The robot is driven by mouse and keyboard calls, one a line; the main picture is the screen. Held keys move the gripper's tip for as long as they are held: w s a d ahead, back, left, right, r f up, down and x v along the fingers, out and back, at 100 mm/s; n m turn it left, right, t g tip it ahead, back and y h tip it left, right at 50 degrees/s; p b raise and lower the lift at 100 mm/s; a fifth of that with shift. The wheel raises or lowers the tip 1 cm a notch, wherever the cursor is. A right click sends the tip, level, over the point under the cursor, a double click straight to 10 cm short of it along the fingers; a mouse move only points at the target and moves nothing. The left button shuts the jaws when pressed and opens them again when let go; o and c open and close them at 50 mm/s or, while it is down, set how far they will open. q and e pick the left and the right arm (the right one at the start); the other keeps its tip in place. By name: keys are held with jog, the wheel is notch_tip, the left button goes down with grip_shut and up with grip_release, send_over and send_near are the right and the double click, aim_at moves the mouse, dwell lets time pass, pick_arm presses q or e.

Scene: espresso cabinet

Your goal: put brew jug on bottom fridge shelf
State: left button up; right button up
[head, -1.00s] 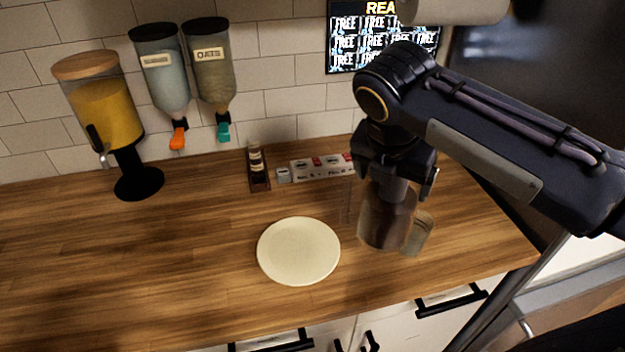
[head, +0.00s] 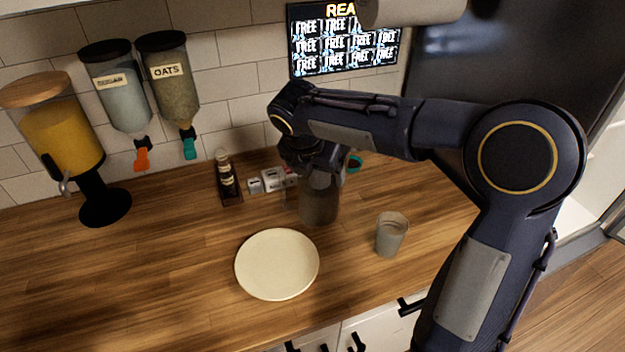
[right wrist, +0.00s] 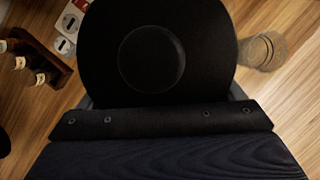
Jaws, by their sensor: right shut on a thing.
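My right gripper (head: 315,165) is shut on the brew jug (head: 319,205), a dark, see-through jug held upright over the back right of the counter. I cannot tell if its base touches the wood. In the right wrist view its round black lid (right wrist: 155,55) fills the middle, and the fingers are mostly hidden. A tall dark panel (head: 490,60) and a pale interior (head: 607,160) at the right edge look like the fridge standing open. Its bottom shelf cannot be made out clearly. My left gripper is not in view.
A glass (head: 391,235) stands right of a cream plate (head: 277,264) on the wooden counter (head: 150,280). A bottle rack (head: 229,185) and small boxes (head: 272,180) are close left of the jug. Dispensers (head: 168,80) line the wall.

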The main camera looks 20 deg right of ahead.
jog(key=shift+w+f, duration=0.35)
jog(key=shift+w, duration=0.05)
jog(key=shift+w+f, duration=0.15)
jog(key=shift+f, duration=0.8)
jog(key=shift+w+f, duration=0.1)
jog(key=shift+f, duration=0.9)
jog(key=o, duration=1.5)
jog(key=shift+f, duration=0.1)
jog(key=shift+o, duration=1.1)
